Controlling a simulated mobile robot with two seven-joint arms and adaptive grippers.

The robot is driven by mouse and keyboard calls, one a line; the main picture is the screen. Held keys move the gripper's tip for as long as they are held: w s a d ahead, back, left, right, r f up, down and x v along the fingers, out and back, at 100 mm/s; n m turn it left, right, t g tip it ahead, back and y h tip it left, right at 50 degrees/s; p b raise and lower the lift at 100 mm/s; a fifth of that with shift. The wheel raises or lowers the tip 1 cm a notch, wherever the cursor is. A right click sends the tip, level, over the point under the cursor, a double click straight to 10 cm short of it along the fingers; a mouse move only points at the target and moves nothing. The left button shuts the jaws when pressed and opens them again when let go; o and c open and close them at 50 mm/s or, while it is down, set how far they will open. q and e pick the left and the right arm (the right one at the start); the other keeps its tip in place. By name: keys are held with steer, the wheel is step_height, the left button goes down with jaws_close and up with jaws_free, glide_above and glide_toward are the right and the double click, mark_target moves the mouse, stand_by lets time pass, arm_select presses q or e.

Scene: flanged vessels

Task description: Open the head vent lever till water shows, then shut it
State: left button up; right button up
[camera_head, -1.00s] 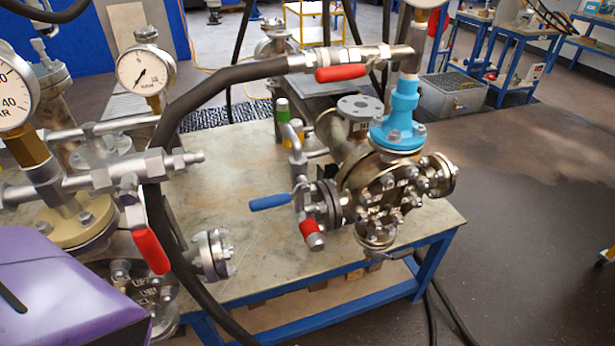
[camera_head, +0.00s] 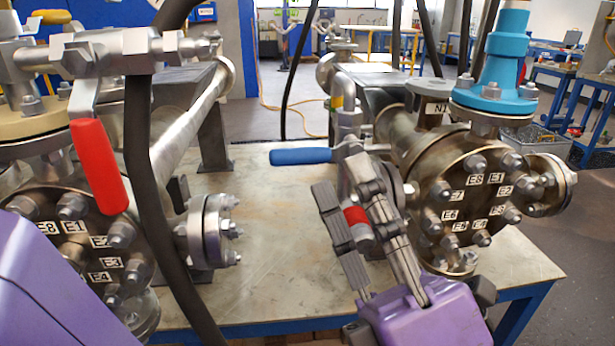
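A blue-handled lever (camera_head: 301,156) lies about level on a small vent fitting beside the right vessel's head (camera_head: 432,205). Its handle points left. Under it is a short outlet with a red band (camera_head: 357,214). The fingers hide part of the fitting. No water shows.
A left vessel (camera_head: 92,238) has a red-handled lever (camera_head: 99,166) hanging down above it. A black hose (camera_head: 140,150) runs down in front of it. The blue-framed bench top (camera_head: 262,232) is clear between the vessels. A side flange (camera_head: 212,230) juts into that gap.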

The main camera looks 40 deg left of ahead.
mark_target(299, 164)
arm_select(q)
steer(key=a, duration=0.3)
steer(key=a+g+h, duration=0.1)
steer(key=a, duration=0.2)
steer(key=a+g, duration=0.1)
steer(key=a, duration=0.2)
steer(key=shift+w+a+r+h, duration=0.25)
steer(key=shift+w+r+h, duration=0.1)
steer(key=shift+w+h, duration=0.05)
jaws_close()
